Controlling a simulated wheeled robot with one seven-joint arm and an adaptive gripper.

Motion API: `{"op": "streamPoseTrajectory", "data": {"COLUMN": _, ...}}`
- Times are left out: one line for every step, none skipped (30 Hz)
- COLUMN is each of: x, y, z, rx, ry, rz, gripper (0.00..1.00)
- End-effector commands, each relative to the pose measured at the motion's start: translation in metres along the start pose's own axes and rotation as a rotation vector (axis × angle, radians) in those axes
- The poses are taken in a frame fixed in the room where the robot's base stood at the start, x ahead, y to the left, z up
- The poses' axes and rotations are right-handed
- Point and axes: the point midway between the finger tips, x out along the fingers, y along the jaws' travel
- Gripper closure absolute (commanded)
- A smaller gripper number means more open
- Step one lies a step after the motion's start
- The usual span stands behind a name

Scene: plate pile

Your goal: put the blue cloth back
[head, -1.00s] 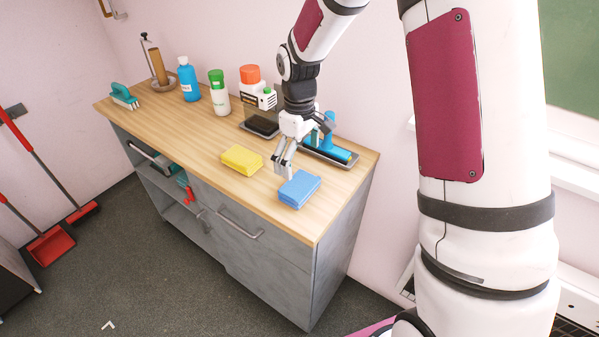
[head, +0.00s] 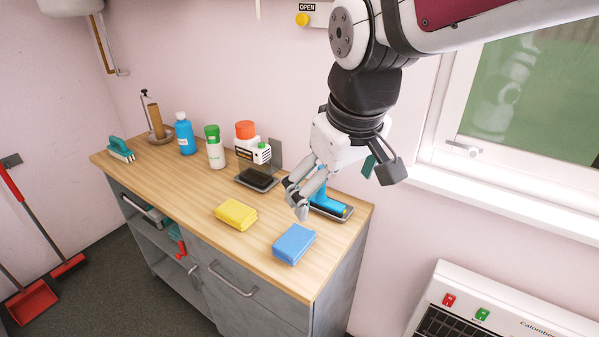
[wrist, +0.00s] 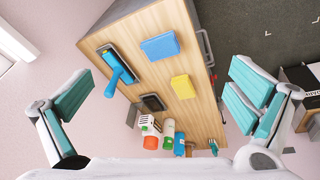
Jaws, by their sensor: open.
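The blue cloth (head: 294,243) lies folded flat on the wooden counter, near its front right end. It also shows in the wrist view (wrist: 160,46). My gripper (head: 299,203) is above the counter, behind and above the blue cloth in the head view, apart from it. In the wrist view my gripper (wrist: 165,103) has its fingers spread wide with nothing between them. A folded yellow cloth (head: 236,214) lies left of the blue cloth on the counter (head: 180,190).
Another dark tray (head: 257,179), an orange-capped container (head: 245,131), a green-capped bottle (head: 215,153), a blue bottle (head: 185,137) and a teal brush (head: 120,148) stand further left. A window sill (head: 500,205) is right.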

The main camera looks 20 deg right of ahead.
Motion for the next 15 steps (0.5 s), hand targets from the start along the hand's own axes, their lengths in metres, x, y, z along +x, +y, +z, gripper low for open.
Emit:
{"op": "streamPoseTrajectory", "data": {"x": -0.011, "y": -0.003, "z": 0.015, "rx": 0.032, "ry": 0.031, "rz": 0.002, "gripper": 0.0}}
{"op": "streamPoseTrajectory", "data": {"x": -0.016, "y": -0.004, "z": 0.022, "rx": 0.051, "ry": 0.045, "rz": 0.002, "gripper": 0.0}}
{"op": "streamPoseTrajectory", "data": {"x": -0.021, "y": -0.006, "z": 0.032, "rx": 0.077, "ry": 0.064, "rz": 0.001, "gripper": 0.0}}
{"op": "streamPoseTrajectory", "data": {"x": -0.024, "y": -0.008, "z": 0.039, "rx": 0.094, "ry": 0.076, "rz": -0.001, "gripper": 0.0}}
{"op": "streamPoseTrajectory", "data": {"x": -0.027, "y": -0.009, "z": 0.046, "rx": 0.111, "ry": 0.089, "rz": -0.003, "gripper": 0.0}}
{"op": "streamPoseTrajectory", "data": {"x": -0.029, "y": -0.011, "z": 0.054, "rx": 0.131, "ry": 0.102, "rz": -0.006, "gripper": 0.0}}
{"op": "streamPoseTrajectory", "data": {"x": -0.031, "y": -0.012, "z": 0.059, "rx": 0.146, "ry": 0.113, "rz": -0.008, "gripper": 0.0}}
{"op": "streamPoseTrajectory", "data": {"x": -0.033, "y": -0.013, "z": 0.064, "rx": 0.158, "ry": 0.121, "rz": -0.011, "gripper": 0.0}}
{"op": "streamPoseTrajectory", "data": {"x": -0.034, "y": -0.014, "z": 0.069, "rx": 0.172, "ry": 0.13, "rz": -0.013, "gripper": 0.0}}
{"op": "streamPoseTrajectory", "data": {"x": -0.035, "y": -0.015, "z": 0.073, "rx": 0.181, "ry": 0.136, "rz": -0.015, "gripper": 0.0}}
{"op": "streamPoseTrajectory", "data": {"x": -0.035, "y": -0.016, "z": 0.075, "rx": 0.188, "ry": 0.14, "rz": -0.017, "gripper": 0.0}}
{"op": "streamPoseTrajectory", "data": {"x": -0.035, "y": -0.017, "z": 0.078, "rx": 0.195, "ry": 0.145, "rz": -0.018, "gripper": 0.0}}
{"op": "streamPoseTrajectory", "data": {"x": -0.036, "y": -0.017, "z": 0.08, "rx": 0.199, "ry": 0.148, "rz": -0.019, "gripper": 0.0}}
{"op": "streamPoseTrajectory", "data": {"x": -0.036, "y": -0.017, "z": 0.081, "rx": 0.202, "ry": 0.15, "rz": -0.02, "gripper": 0.0}}
{"op": "streamPoseTrajectory", "data": {"x": -0.036, "y": -0.017, "z": 0.082, "rx": 0.205, "ry": 0.151, "rz": -0.021, "gripper": 0.0}}
